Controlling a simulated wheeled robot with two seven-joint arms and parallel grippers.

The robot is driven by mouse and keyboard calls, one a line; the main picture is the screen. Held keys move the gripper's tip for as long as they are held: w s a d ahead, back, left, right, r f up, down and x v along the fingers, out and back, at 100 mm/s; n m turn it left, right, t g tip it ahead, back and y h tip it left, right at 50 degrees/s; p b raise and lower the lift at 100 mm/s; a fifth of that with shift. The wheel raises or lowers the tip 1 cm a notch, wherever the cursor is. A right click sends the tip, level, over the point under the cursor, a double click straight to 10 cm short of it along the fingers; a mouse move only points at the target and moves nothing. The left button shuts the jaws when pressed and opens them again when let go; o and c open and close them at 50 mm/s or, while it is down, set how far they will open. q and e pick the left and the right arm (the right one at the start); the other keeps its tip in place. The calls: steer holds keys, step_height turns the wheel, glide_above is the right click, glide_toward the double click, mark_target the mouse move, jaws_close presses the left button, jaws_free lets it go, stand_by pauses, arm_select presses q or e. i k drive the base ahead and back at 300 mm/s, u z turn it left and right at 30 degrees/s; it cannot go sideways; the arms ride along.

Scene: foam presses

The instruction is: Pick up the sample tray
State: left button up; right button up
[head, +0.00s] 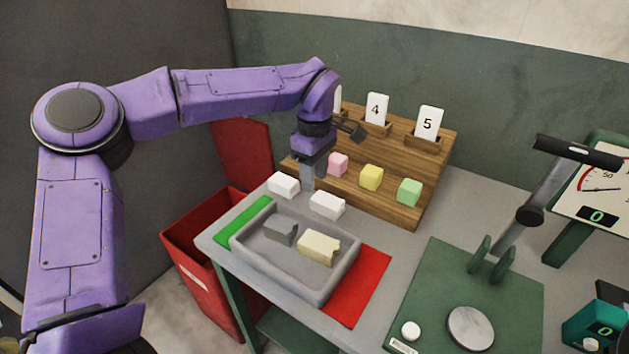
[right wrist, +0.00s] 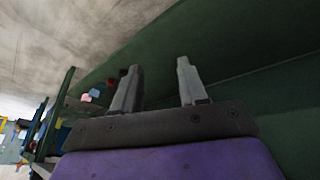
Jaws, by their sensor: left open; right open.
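The sample tray (head: 344,284) is a grey, shallow, rectangular tray on the table, lying partly over a green mat and a red mat. It holds a dark grey block (head: 280,231) and a cream block (head: 318,248) with a notched side. My left gripper (head: 308,183) points down just behind the tray's far edge, between two white blocks; its fingertips are partly hard to make out, and it holds nothing that I can see. My right gripper (right wrist: 156,85) is open and empty in the right wrist view, away from the tray.
White blocks (head: 284,184) (head: 327,204) lie behind the tray. A wooden stand (head: 390,205) with number cards and pink, yellow and green blocks is behind them. A green press (head: 450,270) stands right of the red mat (head: 368,285). A red bin (head: 185,240) is left of the table.

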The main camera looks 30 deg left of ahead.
mark_target(312, 281)
steer(key=k, duration=1)
